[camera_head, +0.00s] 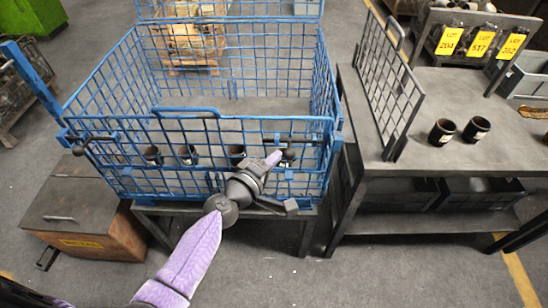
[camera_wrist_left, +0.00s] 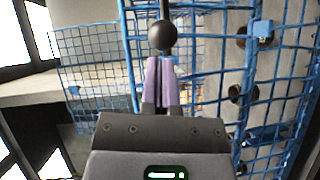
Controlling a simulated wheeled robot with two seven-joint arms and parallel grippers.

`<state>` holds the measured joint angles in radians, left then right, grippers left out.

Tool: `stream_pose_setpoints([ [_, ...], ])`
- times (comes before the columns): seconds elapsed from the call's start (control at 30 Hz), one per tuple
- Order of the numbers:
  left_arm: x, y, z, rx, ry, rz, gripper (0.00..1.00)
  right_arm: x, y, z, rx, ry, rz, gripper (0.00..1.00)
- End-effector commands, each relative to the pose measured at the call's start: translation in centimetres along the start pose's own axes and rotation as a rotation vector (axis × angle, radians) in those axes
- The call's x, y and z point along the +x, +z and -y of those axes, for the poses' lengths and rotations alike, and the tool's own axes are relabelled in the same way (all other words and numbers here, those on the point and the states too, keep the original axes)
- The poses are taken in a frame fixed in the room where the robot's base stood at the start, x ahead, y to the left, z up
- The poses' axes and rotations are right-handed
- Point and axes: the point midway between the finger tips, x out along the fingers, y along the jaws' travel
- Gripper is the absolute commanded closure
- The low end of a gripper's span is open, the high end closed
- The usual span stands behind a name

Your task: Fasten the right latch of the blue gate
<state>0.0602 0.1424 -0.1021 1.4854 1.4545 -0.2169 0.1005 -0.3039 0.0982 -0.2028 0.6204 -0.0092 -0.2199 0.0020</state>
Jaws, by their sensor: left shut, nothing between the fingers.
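The blue gate (camera_head: 215,127) stands upright as the front mesh panel of the blue wire cage. The right latch (camera_head: 296,141) is a dark rod across the gate's upper right corner. Its round black knob (camera_head: 289,155) hangs below the rod; in the left wrist view a black knob (camera_wrist_left: 162,36) is just beyond the fingertips. My left gripper (camera_head: 277,156) is shut and empty, its purple fingers (camera_wrist_left: 160,82) right beside the knob. I cannot tell whether they touch it. The left latch (camera_head: 95,140) is at the gate's left corner. My right gripper is not in view.
Several dark cups (camera_head: 153,154) stand behind the gate mesh. A grey table (camera_head: 400,178) at the right carries a loose mesh panel (camera_head: 388,75) and two dark cups (camera_head: 459,130). A brown box (camera_head: 85,215) stands at the left. The floor in front is clear.

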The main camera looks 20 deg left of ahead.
Motion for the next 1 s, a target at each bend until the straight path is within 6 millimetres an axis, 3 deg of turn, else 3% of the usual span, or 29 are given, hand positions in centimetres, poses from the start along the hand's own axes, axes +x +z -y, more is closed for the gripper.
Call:
stream_pose_setpoints([
  [0.33, 0.2, 0.2, 0.0, 0.001, 0.000, 0.000, 1.00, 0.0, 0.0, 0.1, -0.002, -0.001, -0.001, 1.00],
  [0.63, 2.4, 3.6, -0.8, -0.001, 0.001, 0.000, 1.00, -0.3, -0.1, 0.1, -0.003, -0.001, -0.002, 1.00],
  [1.0, 2.6, 4.0, -0.9, 0.000, 0.001, 0.002, 1.00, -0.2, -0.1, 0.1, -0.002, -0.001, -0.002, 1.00],
])
